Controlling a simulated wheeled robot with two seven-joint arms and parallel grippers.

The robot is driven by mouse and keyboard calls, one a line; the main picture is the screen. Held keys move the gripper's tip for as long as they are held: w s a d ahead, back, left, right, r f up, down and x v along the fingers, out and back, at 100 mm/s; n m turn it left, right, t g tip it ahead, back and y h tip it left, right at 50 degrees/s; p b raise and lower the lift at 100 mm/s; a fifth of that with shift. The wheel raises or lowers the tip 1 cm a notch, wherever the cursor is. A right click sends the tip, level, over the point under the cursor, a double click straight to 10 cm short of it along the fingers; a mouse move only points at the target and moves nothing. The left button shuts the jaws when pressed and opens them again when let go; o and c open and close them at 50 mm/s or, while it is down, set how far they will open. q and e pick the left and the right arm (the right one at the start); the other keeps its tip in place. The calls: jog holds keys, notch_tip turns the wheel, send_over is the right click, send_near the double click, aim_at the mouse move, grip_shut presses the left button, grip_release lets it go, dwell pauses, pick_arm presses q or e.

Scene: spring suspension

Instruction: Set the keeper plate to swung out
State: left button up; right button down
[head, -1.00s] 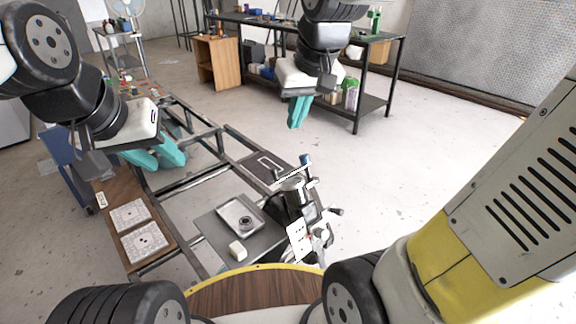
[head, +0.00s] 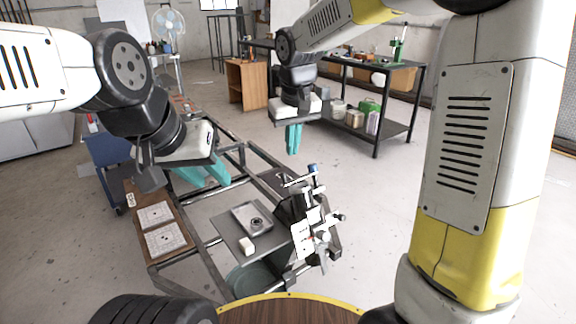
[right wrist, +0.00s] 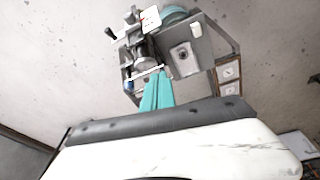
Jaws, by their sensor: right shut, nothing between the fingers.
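The spring suspension fixture (head: 312,215) stands at the right end of the frame bench, a dark clamp-like body with a blue-topped post and side knobs. A thin pale bar (head: 298,181) crosses its top; I cannot tell whether this is the keeper plate or how it is swung. The fixture also shows in the right wrist view (right wrist: 146,62), with the pale bar (right wrist: 143,77) just beyond the fingertips. My right gripper (head: 293,152) is shut and empty, pointing down above the fixture, apart from it. My left gripper (head: 216,182) is open and empty over the frame's left part.
A grey plate with a metal tray (head: 242,211) and a white block (head: 247,245) lies left of the fixture. A wooden board (head: 131,202) with two printed cards is further left. A dark workbench (head: 395,132) stands behind. Floor right of the fixture is clear.

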jog(key=shift+f, duration=0.15)
send_over(285, 182)
jog(key=s, duration=0.2)
jog(key=s+d+f+x, duration=0.1)
jog(key=s+x, duration=0.1)
jog(key=x, duration=0.8)
jog(key=shift+w+a+f, duration=0.1)
jog(key=shift+w+f, duration=0.05)
jog(key=shift+w, duration=0.2)
jog(key=shift+a, duration=0.1)
